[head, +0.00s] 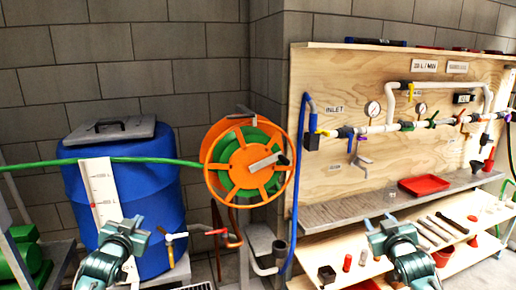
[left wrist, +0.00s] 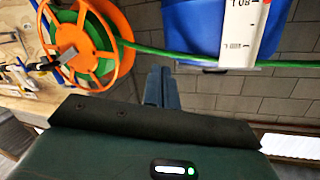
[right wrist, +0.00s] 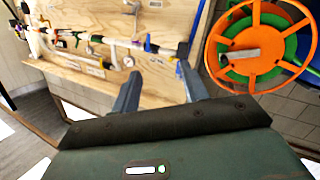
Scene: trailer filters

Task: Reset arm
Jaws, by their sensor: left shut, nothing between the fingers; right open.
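My left gripper (head: 138,228) is in the lower left of the head view, in front of the blue barrel (head: 165,213). Its fingers are together and hold nothing, as the left wrist view (left wrist: 162,88) also shows. My right gripper (head: 380,222) is in the lower right of the head view, in front of the wooden bench's lower shelf. Its fingers are apart and empty, as the right wrist view (right wrist: 160,92) also shows. Both grippers appear raised and apart from the things around them.
An orange hose reel (head: 212,160) with green hose hangs at the wall corner. A plywood board (head: 340,80) carries white pipes, valves and gauges. A red tray (head: 424,185) sits on the grey ledge (head: 340,211). Tools and small parts lie on the shelf below. A green hose (head: 60,163) crosses the barrel.

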